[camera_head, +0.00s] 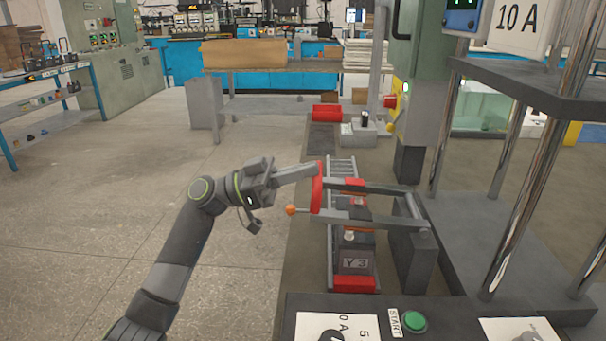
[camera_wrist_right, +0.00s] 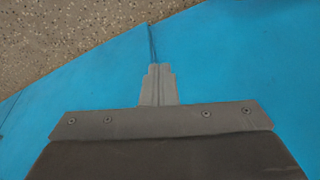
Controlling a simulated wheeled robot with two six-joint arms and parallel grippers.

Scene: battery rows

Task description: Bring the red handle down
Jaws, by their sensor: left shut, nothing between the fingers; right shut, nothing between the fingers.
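The red handle (camera_head: 317,188) is a curved upright bar joining the near ends of two grey arms above a battery fixture (camera_head: 357,263) labelled "Y 3". The arms lie about level and run right to a dark bracket (camera_head: 410,250). My left gripper (camera_head: 316,168) is shut and empty, its fingertips at the handle's upper end; I cannot tell whether they touch. My right gripper (camera_wrist_right: 158,70) is shut and empty in the right wrist view, over a blue surface (camera_wrist_right: 220,70); it is not in the head view.
An orange knob (camera_head: 291,210) on a thin rod sticks out left of the handle. A green START button (camera_head: 414,321) is on the dark panel in front. Metal posts (camera_head: 515,215) stand at right. The floor at left (camera_head: 80,220) is clear.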

